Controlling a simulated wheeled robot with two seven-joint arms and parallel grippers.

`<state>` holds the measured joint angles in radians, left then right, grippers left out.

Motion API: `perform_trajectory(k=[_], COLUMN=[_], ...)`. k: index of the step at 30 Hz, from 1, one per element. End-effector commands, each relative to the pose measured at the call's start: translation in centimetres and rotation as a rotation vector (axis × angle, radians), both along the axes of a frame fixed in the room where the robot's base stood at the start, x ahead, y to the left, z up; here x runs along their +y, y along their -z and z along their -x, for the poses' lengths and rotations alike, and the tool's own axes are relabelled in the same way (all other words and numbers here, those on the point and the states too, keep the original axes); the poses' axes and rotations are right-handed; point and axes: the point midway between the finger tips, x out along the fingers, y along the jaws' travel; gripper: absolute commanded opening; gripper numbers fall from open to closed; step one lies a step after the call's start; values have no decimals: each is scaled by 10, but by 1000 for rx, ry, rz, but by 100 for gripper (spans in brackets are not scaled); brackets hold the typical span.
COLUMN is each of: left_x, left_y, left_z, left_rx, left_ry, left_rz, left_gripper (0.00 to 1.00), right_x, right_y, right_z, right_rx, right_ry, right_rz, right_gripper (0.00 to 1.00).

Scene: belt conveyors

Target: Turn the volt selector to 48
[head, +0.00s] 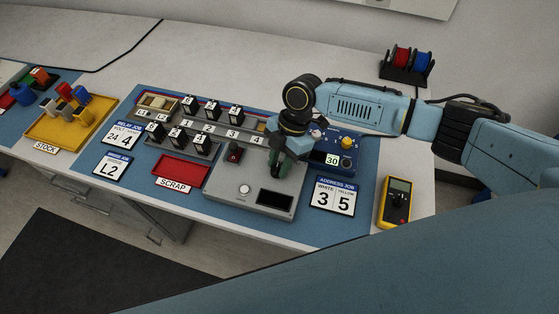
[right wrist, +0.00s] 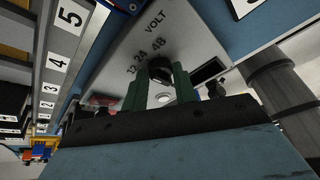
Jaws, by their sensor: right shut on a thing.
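The volt selector (right wrist: 160,70) is a dark knob on the light grey test panel (right wrist: 188,38), in the right wrist view. The printed labels 12, 24 and 48 and the word VOLT stand around its far side. My right gripper (right wrist: 161,82) has its green fingers on both sides of the knob and is shut on it. In the head view my right gripper (head: 283,172) points down over the back right of the grey panel (head: 222,188) and hides the knob. Which number the knob points at cannot be told. My left gripper is not in view.
A red rocker switch (head: 235,153) and a dark display (head: 275,199) are on the panel. A blue box (head: 347,155) reading 30 stands to the right. A red scrap tray (head: 184,168), numbered relay rows and a yellow multimeter (head: 397,203) lie around it.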

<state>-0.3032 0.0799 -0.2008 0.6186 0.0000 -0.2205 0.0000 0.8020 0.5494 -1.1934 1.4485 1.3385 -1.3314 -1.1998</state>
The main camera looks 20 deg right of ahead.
Motion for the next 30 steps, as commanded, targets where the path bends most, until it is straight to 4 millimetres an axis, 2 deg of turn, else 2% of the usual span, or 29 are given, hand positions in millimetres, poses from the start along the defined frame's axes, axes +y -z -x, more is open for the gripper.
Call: perform_trajectory(k=[5, 11, 30], left_x=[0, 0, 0], left_y=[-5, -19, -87], left_z=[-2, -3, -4], left_rx=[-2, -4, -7], left_ry=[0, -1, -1], left_rz=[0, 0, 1], left_gripper=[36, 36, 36], right_x=[-1, -1, -2], right_y=[-1, -3, -4], right_z=[1, 2, 8], right_rx=[2, 4, 4], right_ry=[24, 115, 622], right_rz=[1, 0, 1], right_gripper=[5, 5, 5])
